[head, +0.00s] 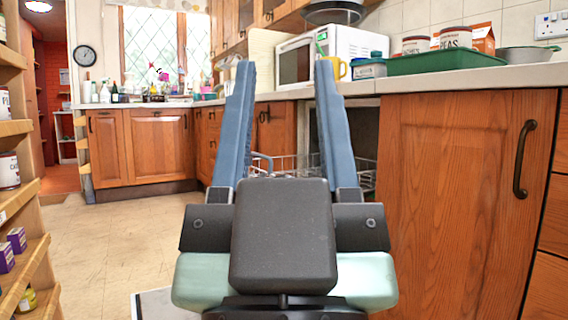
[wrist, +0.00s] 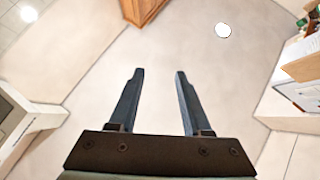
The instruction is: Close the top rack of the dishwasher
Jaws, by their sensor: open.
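My gripper (head: 285,75) is large in the middle of the head view, its two blue-grey fingers pointing up, wide apart and empty. In the wrist view my gripper (wrist: 158,72) also shows open with nothing between the fingers. Behind it in the head view, a wire rack (head: 262,158) sticks out in front of the dark dishwasher opening (head: 365,125) under the counter. My gripper hides much of the rack, and I see no contact between them. A pale panel (head: 153,304) low down may be the lowered dishwasher door.
A wooden cupboard door (head: 460,190) stands close on the right. Shelves (head: 22,190) with tins and boxes stand on the left. A microwave (head: 325,55) and a green tray (head: 445,62) sit on the counter. The floor (head: 105,240) at left is clear.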

